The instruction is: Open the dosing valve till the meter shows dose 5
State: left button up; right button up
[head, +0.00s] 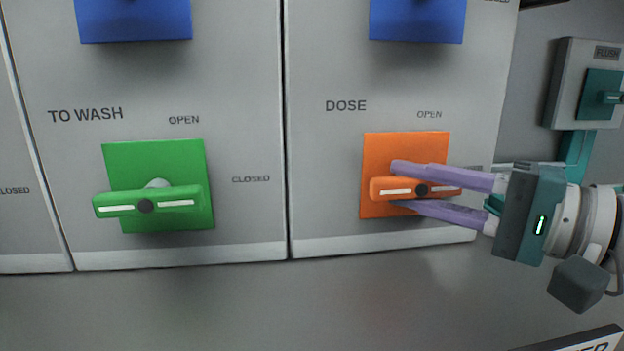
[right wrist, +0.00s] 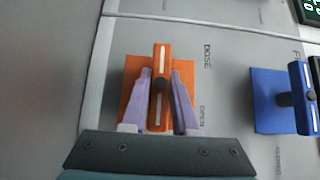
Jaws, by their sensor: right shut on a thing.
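The dosing valve has an orange handle (head: 380,189) on an orange square plate (head: 378,150), under the label DOSE. The handle lies about level, with OPEN marked above the plate. My right gripper (head: 397,185) comes in from the right, its two purple fingers above and below the handle, shut on it. In the right wrist view the handle (right wrist: 161,60) stands between the fingers of the gripper (right wrist: 160,80). A part of a green digital readout (right wrist: 312,8) shows at the top right corner there, too cut off to read. My left gripper is not in view.
A green valve (head: 150,201) labelled TO WASH sits to the left, its handle level. Blue plates (head: 417,18) show above, and a blue valve (right wrist: 301,97) shows in the right wrist view. The space before the green valve is free.

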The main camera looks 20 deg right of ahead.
grip_shut()
jog(key=shift+r+n+g+p, duration=0.15)
jog(key=shift+n+g+p, duration=0.2)
jog(key=shift+p, duration=0.45)
jog(key=n+g+h+p, duration=0.4)
jog(key=n+h+p, duration=0.1)
jog(key=p, duration=1.1)
jog(key=shift+r, duration=0.15)
jog(key=shift+f+n+h+p, duration=0.25)
jog(key=shift+h+p, duration=0.35)
jog(key=shift+p, duration=0.25)
